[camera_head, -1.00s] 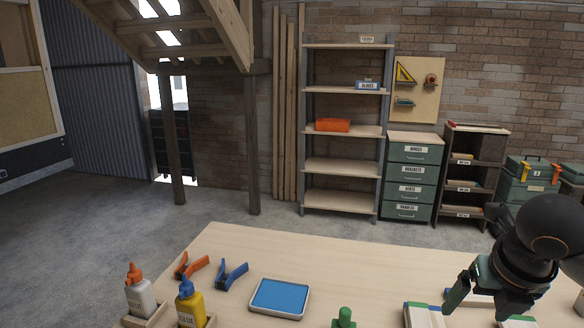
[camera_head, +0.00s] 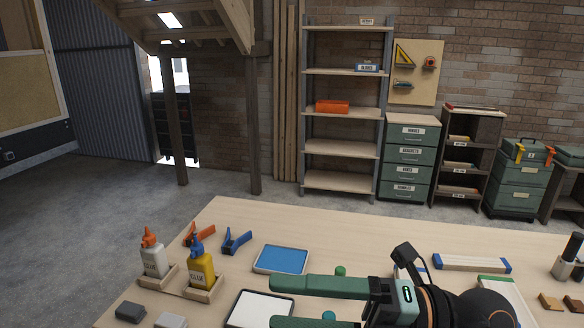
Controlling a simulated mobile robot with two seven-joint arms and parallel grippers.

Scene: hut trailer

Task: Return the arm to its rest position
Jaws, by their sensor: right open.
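My left gripper is out of view.
Glue bottles (camera_head: 153,257) in wooden holders, orange (camera_head: 200,235) and blue clamps (camera_head: 237,240), and a blue tray (camera_head: 282,260) are on the left side. A blue-ended wooden bar (camera_head: 470,263) and a dark-handled tool in a holder (camera_head: 573,252) lie right. Shelves (camera_head: 340,149) stand behind.

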